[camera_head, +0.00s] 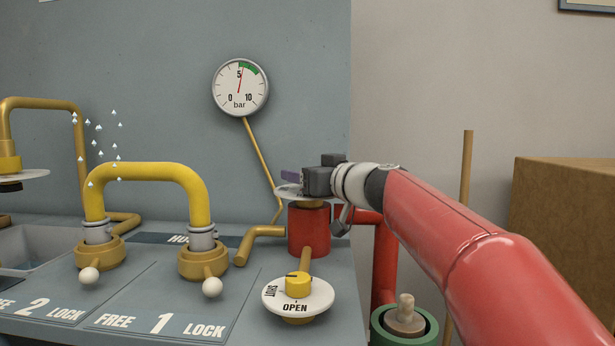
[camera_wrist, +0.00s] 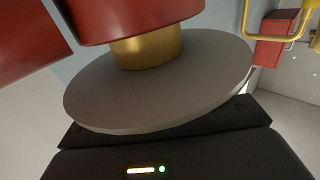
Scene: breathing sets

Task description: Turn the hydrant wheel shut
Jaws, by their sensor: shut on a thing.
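The hydrant wheel (camera_head: 287,190) is a pale flat disc on top of the red hydrant body (camera_head: 308,230). My gripper (camera_head: 305,181) is at the wheel, coming from the right, and is shut on it. In the wrist view the grey wheel (camera_wrist: 160,88) fills the middle, with its brass stem (camera_wrist: 148,50) and red body above it. The dark gripper housing lies along the wheel's near side; the fingertips are mostly hidden. A white dial (camera_head: 295,306) below is marked SHUT at left and OPEN at front, with a yellow knob (camera_head: 297,285) in its centre.
A pressure gauge (camera_head: 240,87) on the wall reads about 5 bar. A yellow bent hose (camera_head: 146,172) stands left, with small pale droplets near it. A wooden box (camera_head: 565,220) and a thin post (camera_head: 466,190) are at right. A green-rimmed fitting (camera_head: 404,325) is below my arm.

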